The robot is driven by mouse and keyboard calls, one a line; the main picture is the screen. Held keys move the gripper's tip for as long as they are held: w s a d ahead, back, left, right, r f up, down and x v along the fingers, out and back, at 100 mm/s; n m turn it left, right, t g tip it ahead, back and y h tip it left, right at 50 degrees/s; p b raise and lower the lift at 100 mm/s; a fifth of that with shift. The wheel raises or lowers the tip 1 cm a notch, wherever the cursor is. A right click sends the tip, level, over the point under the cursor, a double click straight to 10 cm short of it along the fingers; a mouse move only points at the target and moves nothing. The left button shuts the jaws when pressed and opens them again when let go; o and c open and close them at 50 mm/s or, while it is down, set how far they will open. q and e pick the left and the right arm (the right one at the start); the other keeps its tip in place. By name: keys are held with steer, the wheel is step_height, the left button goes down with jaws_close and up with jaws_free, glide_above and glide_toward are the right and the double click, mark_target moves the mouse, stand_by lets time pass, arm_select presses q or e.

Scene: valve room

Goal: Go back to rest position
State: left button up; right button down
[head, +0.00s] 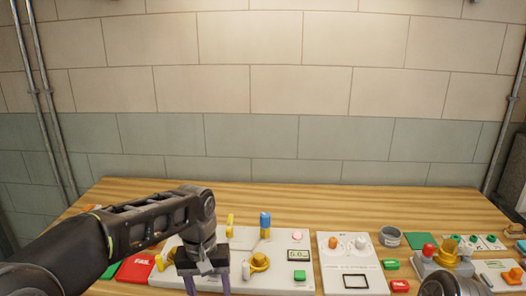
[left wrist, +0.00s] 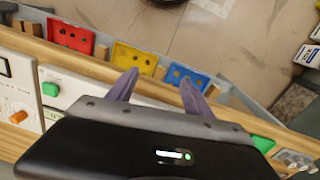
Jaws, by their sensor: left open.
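My left gripper (head: 207,284) is open and points down over the left part of the white control panel (head: 240,240) near the table's front edge. Nothing shows between its fingers. In the left wrist view the two purple fingers (left wrist: 158,80) are spread apart, with coloured bins and floor beyond them. The panel carries a blue-topped knob (head: 265,224), a yellow valve knob (head: 259,262), a display (head: 298,254) and a green button (head: 299,275). A dark part of my right arm shows at the bottom right; its gripper is not visible.
The wooden table (head: 340,205) is bare along its back, before a block wall (head: 300,100). A second white panel (head: 345,270), a grey cup (head: 390,237) and several small coloured parts stand to the right. A red FAIL tray (head: 135,269) lies left, partly behind my arm.

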arm_select(q)
steer(key=s+d+f+h, duration=0.1)
steer(key=s+d+f, duration=0.15)
steer(key=f, duration=0.85)
steer(key=s+d+f+h, duration=0.1)
steer(key=s+f, duration=0.3)
steer(key=f, duration=0.6)
steer(key=s+d+f+n+h, duration=0.1)
steer(key=s+f, duration=1.3)
steer(key=s, duration=0.4)
steer(key=shift+t+h, duration=0.4)
